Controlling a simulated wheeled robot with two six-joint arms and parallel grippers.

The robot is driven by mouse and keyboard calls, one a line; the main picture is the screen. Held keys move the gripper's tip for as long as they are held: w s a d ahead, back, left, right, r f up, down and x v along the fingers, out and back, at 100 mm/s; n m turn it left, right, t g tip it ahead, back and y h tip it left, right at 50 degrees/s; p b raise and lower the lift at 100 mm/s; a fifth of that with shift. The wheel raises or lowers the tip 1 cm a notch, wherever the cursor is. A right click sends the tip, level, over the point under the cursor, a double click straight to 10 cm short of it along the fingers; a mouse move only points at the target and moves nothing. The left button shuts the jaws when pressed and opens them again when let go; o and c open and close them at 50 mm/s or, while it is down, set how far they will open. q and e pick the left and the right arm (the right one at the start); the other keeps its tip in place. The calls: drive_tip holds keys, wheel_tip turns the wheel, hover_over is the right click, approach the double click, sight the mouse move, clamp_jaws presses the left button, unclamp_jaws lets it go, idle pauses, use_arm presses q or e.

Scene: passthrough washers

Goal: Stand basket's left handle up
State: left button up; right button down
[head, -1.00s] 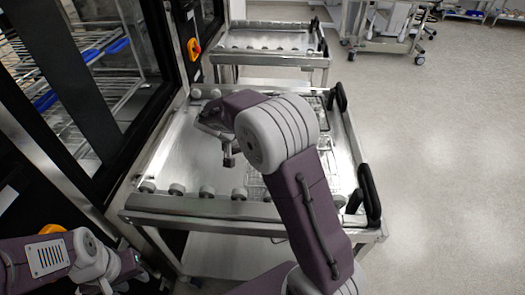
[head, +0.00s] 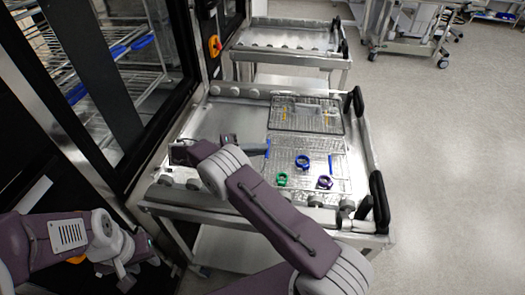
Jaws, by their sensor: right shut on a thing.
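The wire basket (head: 310,152) lies on the steel trolley top and holds a blue ring (head: 302,162), a green ring (head: 282,179) and a purple ring (head: 325,182). Its blue left handle (head: 267,149) shows partly at the basket's left side. My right gripper (head: 238,146) reaches in from the left and is shut on this handle; its fingers are small and partly hidden by my arm. The blue right handle (head: 331,164) is at the other side. My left gripper (head: 127,270) is low at the left, away from the basket; its fingers are unclear.
A second wire basket (head: 305,116) with thin instruments lies behind the first. The trolley (head: 227,115) has rollers along its front and black handles (head: 380,203) at the right. A washer (head: 110,100) stands left. Open floor lies right.

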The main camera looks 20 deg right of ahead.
drive_tip(key=shift+w+a+f+h+b, duration=0.2)
drive_tip(key=shift+a+h+b, duration=0.15)
drive_tip(key=shift+h+b, duration=0.25)
drive_tip(key=shift+n, duration=0.3)
drive_tip(key=c, duration=1.5)
unclamp_jaws()
